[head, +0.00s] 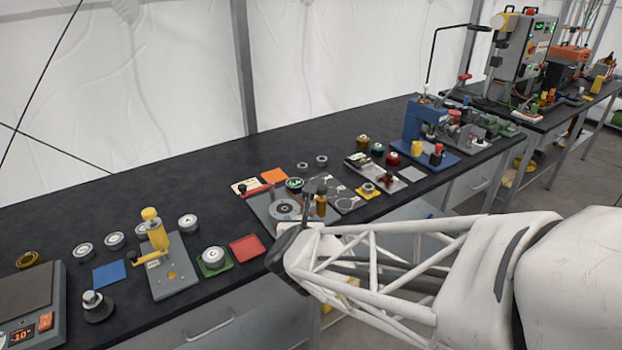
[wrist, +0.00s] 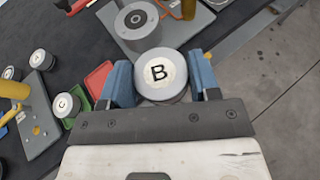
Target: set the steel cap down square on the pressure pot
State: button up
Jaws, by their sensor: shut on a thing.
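My gripper (wrist: 161,78) is shut on the steel cap, a round steel-sided piece with a pale face marked B (wrist: 158,72), with a blue finger on each side. The cap hides what is straight below it. Just beyond it in the wrist view is a grey plate with a round grey fixture (wrist: 137,19) with a dark centre, probably the pressure pot; I cannot tell for sure. The fixture also shows in the head view (head: 285,208), apart from the cap. In the head view my arm hides the held cap and fingers.
A similar round piece marked C (head: 213,256) sits on a green mat, beside a red mat (head: 247,248). A yellow-handled press (head: 160,255) stands left of it. A red lever (head: 255,190) stands by the round fixture. The black bench is crowded; its front edge is near my arm.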

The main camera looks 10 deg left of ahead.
dwell(0.4)
send_over(284, 210)
jog(key=shift+f, duration=0.7)
dwell(0.4)
jog(key=shift+f, duration=1.75)
jog(key=shift+f, duration=0.1)
jog(key=o, duration=1.1)
jog(key=shift+f, duration=0.1)
